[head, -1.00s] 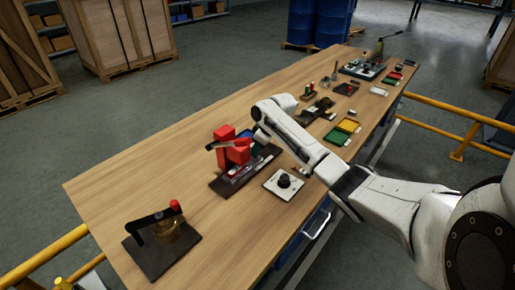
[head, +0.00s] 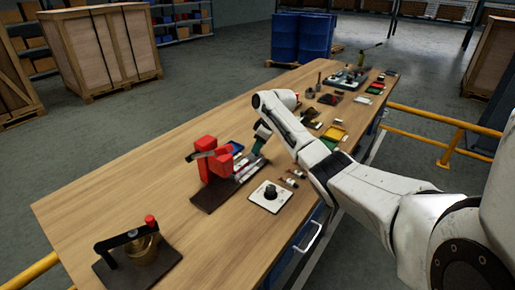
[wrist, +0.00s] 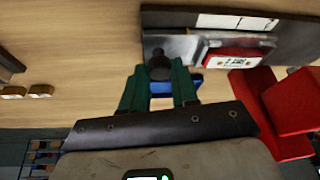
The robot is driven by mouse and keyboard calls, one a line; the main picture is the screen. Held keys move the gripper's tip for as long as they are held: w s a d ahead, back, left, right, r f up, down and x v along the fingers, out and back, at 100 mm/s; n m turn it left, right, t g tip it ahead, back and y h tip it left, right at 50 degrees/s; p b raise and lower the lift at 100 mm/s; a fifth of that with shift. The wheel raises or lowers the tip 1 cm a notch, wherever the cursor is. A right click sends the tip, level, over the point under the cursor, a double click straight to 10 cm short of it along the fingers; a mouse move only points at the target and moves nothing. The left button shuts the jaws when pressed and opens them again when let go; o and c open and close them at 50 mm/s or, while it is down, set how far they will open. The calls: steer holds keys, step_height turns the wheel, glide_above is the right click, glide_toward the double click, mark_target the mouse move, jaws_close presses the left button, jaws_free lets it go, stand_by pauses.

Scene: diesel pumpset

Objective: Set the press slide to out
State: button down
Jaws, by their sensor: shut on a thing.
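The red press (head: 210,162) stands on a dark base (head: 208,199) on the bench. Its grey slide rail (head: 246,170) runs along the base; the rail also shows at the top of the wrist view (wrist: 180,46). A red block with a white label (wrist: 236,60) sits on the rail there. My gripper (wrist: 160,76), with green fingers, is shut on a dark round knob (wrist: 159,64) at the rail's end. In the head view my gripper (head: 258,147) is at the end of the rail away from the press's red body. The knob is hidden there.
A white panel with a black dial (head: 270,194) lies in front of the press. A blue tray (head: 237,147) is just behind the slide. A brass fixture with a black lever (head: 140,248) stands at the near left. Bare bench lies left of the press.

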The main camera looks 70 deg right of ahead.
steer(key=c, duration=0.8)
jaws_free()
steer(key=shift+d, duration=0.25)
steer(key=shift+c, duration=0.2)
steer(key=shift+s+r, duration=0.1)
steer(key=v, duration=1)
steer(key=shift+s+r+b, duration=0.2)
steer(key=shift+r+b, duration=0.1)
